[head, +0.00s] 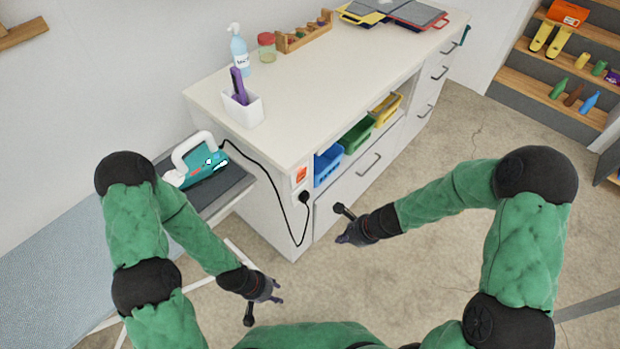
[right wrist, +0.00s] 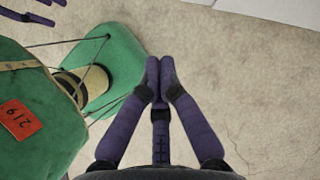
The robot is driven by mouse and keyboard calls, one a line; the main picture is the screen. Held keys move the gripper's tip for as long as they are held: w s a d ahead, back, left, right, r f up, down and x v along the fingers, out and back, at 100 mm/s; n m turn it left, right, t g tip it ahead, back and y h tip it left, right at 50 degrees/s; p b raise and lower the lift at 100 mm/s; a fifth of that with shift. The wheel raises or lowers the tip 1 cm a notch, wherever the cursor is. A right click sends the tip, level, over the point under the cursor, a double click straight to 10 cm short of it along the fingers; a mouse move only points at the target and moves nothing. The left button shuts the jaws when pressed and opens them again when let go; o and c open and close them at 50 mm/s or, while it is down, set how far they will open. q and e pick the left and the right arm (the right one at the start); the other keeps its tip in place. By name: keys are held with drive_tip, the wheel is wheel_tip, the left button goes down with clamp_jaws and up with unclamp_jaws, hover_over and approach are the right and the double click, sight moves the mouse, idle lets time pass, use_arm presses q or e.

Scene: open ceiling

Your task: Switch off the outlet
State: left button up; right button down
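The outlet (head: 301,174) is a white plate with an orange-red switch on the near end of the white counter. A black plug (head: 304,197) sits in its lower part. The switch's position is too small to tell. My right gripper (head: 340,240) is below and to the right of the outlet in the picture, apart from it. In the right wrist view its purple fingers (right wrist: 159,68) meet at the tips, with nothing between them. My left gripper (head: 277,292) is lower, in front of the counter, holding nothing visible; its finger opening is unclear.
A black cable (head: 263,169) runs from the plug to a teal and white iron (head: 200,163) on the ironing board (head: 55,230). The counter (head: 330,75) carries a white cup (head: 243,111) and a pump bottle (head: 238,46). The floor right of the counter is clear.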

drive_tip(key=w+r+m+t+y, duration=0.2)
drive_tip(key=w+r+m+t, duration=0.3)
drive_tip(key=r, duration=0.7)
drive_tip(key=w+m, duration=0.2)
drive_tip(key=w, duration=0.2)
drive_tip(key=shift+w+a+m, duration=0.3)
drive_tip(key=shift+w+m, duration=0.05)
drive_tip(key=shift+m, duration=0.05)
drive_tip(key=b, duration=0.5)
approach(302, 177)
drive_tip(key=shift+x, duration=2.7)
drive_tip(key=shift+s, duration=0.1)
